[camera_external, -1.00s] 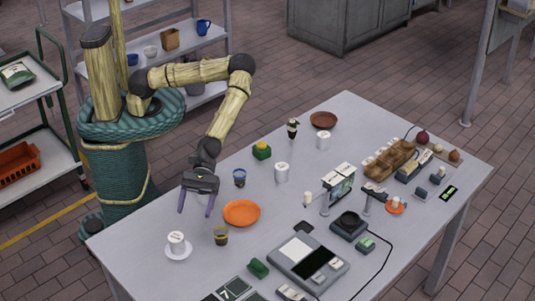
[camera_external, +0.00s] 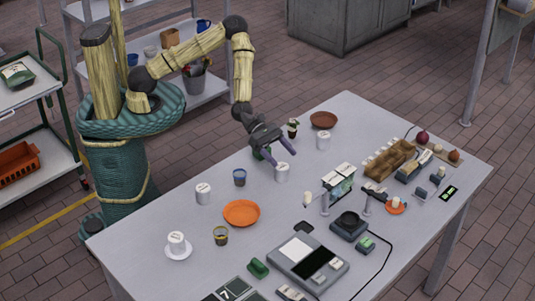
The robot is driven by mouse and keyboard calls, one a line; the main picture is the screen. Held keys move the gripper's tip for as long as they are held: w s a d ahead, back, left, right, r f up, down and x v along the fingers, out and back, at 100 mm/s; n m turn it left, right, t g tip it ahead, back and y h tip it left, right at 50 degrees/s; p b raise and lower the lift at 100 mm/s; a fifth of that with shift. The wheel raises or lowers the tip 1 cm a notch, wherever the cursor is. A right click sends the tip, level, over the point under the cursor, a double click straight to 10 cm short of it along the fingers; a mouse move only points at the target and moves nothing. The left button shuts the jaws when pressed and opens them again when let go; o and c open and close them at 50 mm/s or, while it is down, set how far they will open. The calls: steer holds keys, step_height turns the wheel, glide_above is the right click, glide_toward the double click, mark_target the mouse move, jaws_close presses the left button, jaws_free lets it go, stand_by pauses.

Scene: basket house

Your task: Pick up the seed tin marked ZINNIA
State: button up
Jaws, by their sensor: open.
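Several small white tins stand on the grey table: one (camera_external: 203,193) left of the orange plate, one (camera_external: 282,172) right of the plate, one (camera_external: 323,140) farther back, and one (camera_external: 176,240) on a white saucer at the near left. Their dark markings are too small to read, so I cannot tell which says ZINNIA. My gripper (camera_external: 283,158) is open and empty, its fingers spread over the table just above and behind the tin right of the plate. I cannot tell whether they touch it.
An orange plate (camera_external: 241,213), a blue cup (camera_external: 239,177) and a dark glass (camera_external: 221,236) stand nearby. A green-and-white box rack (camera_external: 338,182), a brown tray (camera_external: 390,160) and a grey console (camera_external: 307,262) fill the right and front. The table's back left edge is clear.

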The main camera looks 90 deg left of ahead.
mark_target(287, 176)
steer(key=shift+f, duration=1.3)
steer(key=shift+f, duration=0.2)
steer(key=f, duration=0.3)
steer(key=shift+d+f, duration=0.2)
steer(key=x, duration=0.2)
steer(key=shift+w+d, duration=0.25)
steer(key=shift+w, duration=0.05)
steer(key=c, duration=1.1)
